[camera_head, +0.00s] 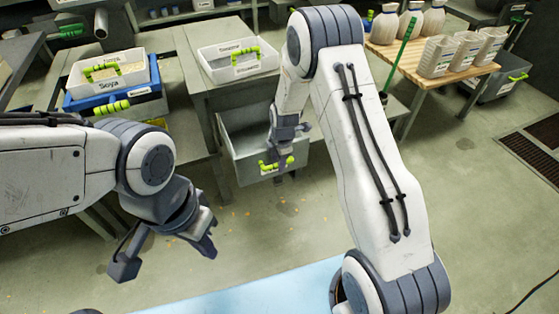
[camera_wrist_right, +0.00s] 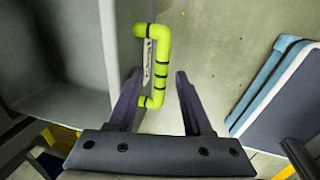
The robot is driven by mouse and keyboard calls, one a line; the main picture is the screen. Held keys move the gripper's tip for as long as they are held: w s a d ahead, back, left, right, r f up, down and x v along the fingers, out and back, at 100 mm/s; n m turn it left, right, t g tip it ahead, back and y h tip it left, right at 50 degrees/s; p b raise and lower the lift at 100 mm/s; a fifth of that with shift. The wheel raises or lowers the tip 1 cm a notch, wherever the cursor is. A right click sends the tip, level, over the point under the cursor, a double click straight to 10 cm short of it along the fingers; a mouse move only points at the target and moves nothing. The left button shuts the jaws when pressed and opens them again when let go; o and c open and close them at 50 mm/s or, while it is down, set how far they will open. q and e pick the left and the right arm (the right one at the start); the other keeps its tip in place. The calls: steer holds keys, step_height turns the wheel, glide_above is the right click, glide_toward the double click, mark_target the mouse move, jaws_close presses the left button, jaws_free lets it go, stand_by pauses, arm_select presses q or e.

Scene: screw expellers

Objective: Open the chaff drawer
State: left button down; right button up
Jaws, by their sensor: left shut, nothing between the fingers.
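The grey chaff drawer (camera_head: 240,160) stands pulled out below the middle table in the head view, its inside visible. Its bright green handle (camera_head: 267,165) is on the front; the label there is partly hidden. In the right wrist view the drawer wall (camera_wrist_right: 112,40) is at the left and the handle (camera_wrist_right: 162,50) stands off it. My right gripper (camera_wrist_right: 160,75) is open, with the handle's bar between its fingers; the left finger is close to the bar, the right one clear of it. My left gripper (camera_head: 208,248) is shut and empty, above the floor and away from the drawer.
A white bin with a green handle (camera_head: 233,60) stands on the table above the drawer. Another white bin (camera_head: 107,75) sits on a blue crate (camera_head: 110,105) at the left. A wooden table (camera_head: 440,55) at the right holds several bottles.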

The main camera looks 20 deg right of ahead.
steer(key=shift+a+r, duration=0.1)
steer(key=shift+r, duration=0.35)
step_height(320, 180, up, 9)
steer(key=s+p, duration=0.2)
steer(key=shift+r, duration=0.2)
